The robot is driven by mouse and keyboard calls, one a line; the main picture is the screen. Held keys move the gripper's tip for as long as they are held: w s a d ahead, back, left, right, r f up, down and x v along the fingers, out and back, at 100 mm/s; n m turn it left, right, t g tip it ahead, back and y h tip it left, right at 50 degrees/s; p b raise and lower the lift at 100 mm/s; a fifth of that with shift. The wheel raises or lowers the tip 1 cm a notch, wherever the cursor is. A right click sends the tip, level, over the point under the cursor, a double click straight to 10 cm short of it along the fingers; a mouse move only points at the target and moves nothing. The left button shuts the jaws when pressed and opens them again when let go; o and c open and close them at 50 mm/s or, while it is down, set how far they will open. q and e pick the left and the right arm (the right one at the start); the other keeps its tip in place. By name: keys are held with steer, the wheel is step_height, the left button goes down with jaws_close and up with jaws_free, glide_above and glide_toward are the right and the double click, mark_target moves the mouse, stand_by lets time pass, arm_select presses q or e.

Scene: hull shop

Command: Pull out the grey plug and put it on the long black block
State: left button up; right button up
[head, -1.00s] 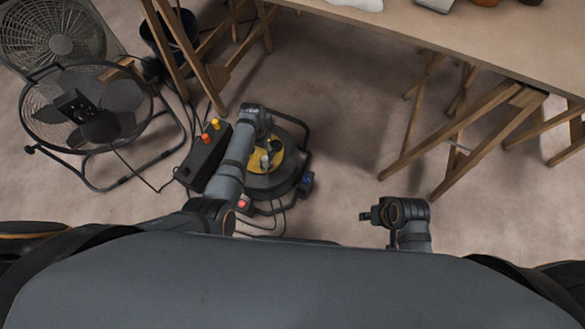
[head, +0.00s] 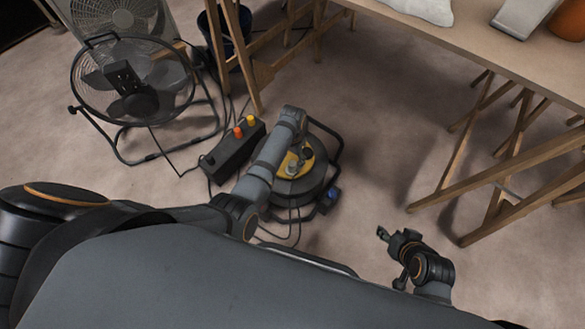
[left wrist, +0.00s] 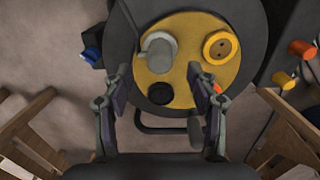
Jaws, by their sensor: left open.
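The grey plug (left wrist: 160,52) stands in the yellow face (left wrist: 185,22) of a round black cable reel in the left wrist view. It also shows in the head view (head: 293,168), partly covered by my arm. My left gripper (left wrist: 160,82) is open above the reel, its fingers apart and empty, with the plug a little beyond the fingertips. In the head view the left gripper (head: 299,150) hangs over the yellow face. The long black block (head: 226,152) lies left of the reel, with an orange plug (head: 238,133) and a yellow plug (head: 250,120). My right gripper (head: 383,234) is away over the floor.
The yellow face also has an orange-rimmed socket (left wrist: 221,47) and a black round part (left wrist: 160,94). A blue plug (head: 333,193) is at the reel's side. A fan (head: 130,85) stands left. A trestle table (head: 480,58) stands behind. Cables lie on the floor.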

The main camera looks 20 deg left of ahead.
mark_target(292, 163)
arm_select(q)
steer(key=shift+f+b, duration=0.85)
steer(key=shift+f, duration=0.6)
step_height(292, 163, down, 2)
steer(key=shift+f+b, duration=0.15)
steer(key=shift+b, duration=0.5)
steer(key=shift+f, duration=0.1)
arm_select(e)
steer(key=w+r+t, duration=1)
steer(key=w+r, duration=0.3)
steer(key=r, duration=0.3)
steer(key=shift+w+d+r+t, duration=0.15)
steer(key=shift+d+r+t, duration=0.2)
steer(key=shift+d, duration=0.1)
arm_select(q)
steer(key=shift+p, duration=0.45)
arm_select(e)
steer(key=shift+r, duration=0.45)
steer(key=shift+r, duration=0.25)
